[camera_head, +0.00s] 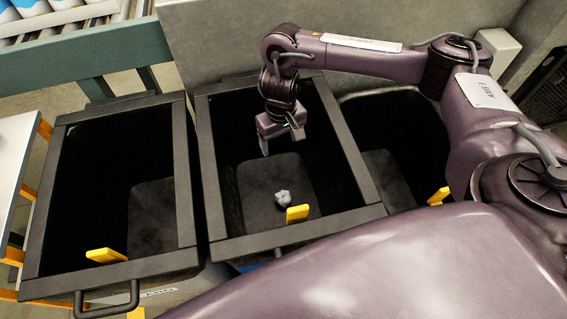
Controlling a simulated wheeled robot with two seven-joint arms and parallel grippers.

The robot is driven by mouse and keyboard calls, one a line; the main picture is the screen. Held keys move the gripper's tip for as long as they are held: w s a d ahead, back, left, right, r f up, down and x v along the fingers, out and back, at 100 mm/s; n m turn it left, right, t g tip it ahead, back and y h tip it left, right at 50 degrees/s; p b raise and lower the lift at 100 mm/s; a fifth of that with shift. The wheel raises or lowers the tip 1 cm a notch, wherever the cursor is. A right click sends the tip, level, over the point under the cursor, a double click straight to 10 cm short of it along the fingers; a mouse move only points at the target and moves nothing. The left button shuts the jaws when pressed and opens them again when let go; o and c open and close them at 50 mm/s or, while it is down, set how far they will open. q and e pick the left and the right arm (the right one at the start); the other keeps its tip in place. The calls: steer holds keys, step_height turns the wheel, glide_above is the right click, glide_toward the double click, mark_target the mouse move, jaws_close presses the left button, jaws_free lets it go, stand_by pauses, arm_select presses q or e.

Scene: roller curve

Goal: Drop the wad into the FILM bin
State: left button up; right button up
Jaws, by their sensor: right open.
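The wad (283,199), a small crumpled pale grey lump, lies inside the middle bin (208,172), in the lower middle of its opening. My right gripper (281,149) hangs over the same bin, open and empty, above and a little left of the wad and apart from it. My right arm comes in from the right over the bins. No FILM lettering can be read on any bin, so I cannot tell which one is the FILM bin. My left gripper is not in view.
A black bin (186,183) stands at the left and another bin (401,97) at the right, partly behind my arm. Yellow tabs (297,213) sit at the front rims. A grey wall (230,40) rises behind. A roller conveyor (60,18) runs at the top left.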

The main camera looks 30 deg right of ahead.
step_height(320, 180, up, 8)
steer(key=p, duration=0.3)
steer(key=shift+f, duration=0.2)
